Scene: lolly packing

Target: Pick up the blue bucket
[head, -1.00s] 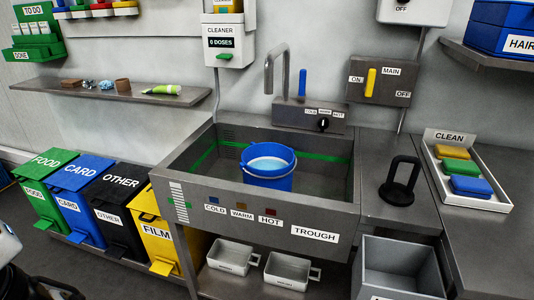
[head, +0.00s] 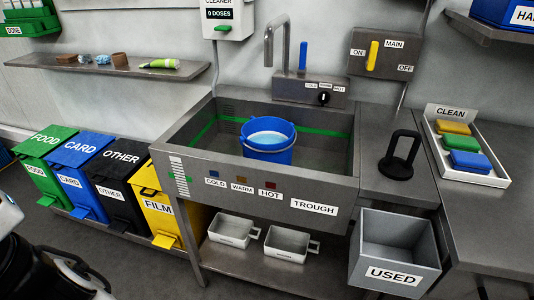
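The blue bucket (head: 267,150) stands upright in the metal trough (head: 325,190), under the tap (head: 277,45). It holds pale blue liquid, and a thin handle lies along its rim. A dark part of my arm's end, with what looks like my gripper (head: 75,275), shows at the lower left corner. It is partly cut off by the frame, well away from the bucket, and its fingers are not clear enough to tell open from shut.
Food, card, other and film bins (head: 105,185) stand left of the trough. A black ring-handled tool (head: 400,160) and a clean tray (head: 482,178) with sponges are to the right. A grey used bin (head: 395,270) hangs in front. Two white containers (head: 290,243) sit below.

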